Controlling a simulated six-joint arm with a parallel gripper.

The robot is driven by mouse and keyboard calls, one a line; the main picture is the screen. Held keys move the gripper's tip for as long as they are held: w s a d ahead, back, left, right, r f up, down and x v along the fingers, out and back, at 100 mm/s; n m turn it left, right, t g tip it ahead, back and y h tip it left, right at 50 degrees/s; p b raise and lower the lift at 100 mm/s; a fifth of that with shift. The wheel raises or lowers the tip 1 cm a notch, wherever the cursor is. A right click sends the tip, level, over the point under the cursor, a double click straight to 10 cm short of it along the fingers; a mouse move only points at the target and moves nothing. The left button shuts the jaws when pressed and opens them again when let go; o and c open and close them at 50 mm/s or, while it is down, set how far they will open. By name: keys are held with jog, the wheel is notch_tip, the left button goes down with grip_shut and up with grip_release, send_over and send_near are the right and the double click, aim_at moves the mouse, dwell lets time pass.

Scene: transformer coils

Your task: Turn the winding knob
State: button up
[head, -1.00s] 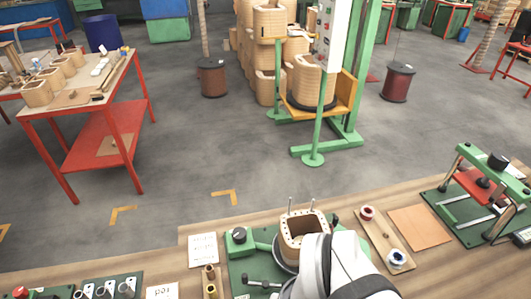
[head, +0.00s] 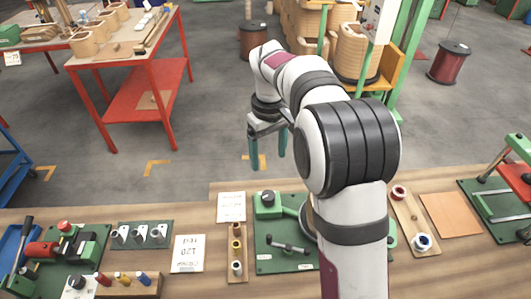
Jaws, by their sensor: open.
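The green winding fixture (head: 262,232) stands on the wooden bench at the middle. A black knob (head: 267,198) tops the green block at its back left, and a bar with dark ends lies in front. I cannot tell for sure which part is the winding knob. My gripper (head: 268,152) points down with its two green fingers apart and empty. In the picture it is above the black knob, against the floor behind the bench, touching nothing. My arm hides the right part of the fixture, including most of the wooden coil former.
A wooden strip with small spools (head: 237,258) and white cards (head: 187,254) lie left of the fixture. A spool board (head: 408,215), a tan sheet (head: 450,214) and a green press (head: 505,200) are on the right. A red and green device (head: 50,252) stands far left.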

aim_at(268, 195)
notch_tip(268, 195, down, 15)
jog(key=shift+f, duration=0.15)
grip_shut()
dwell(0.4)
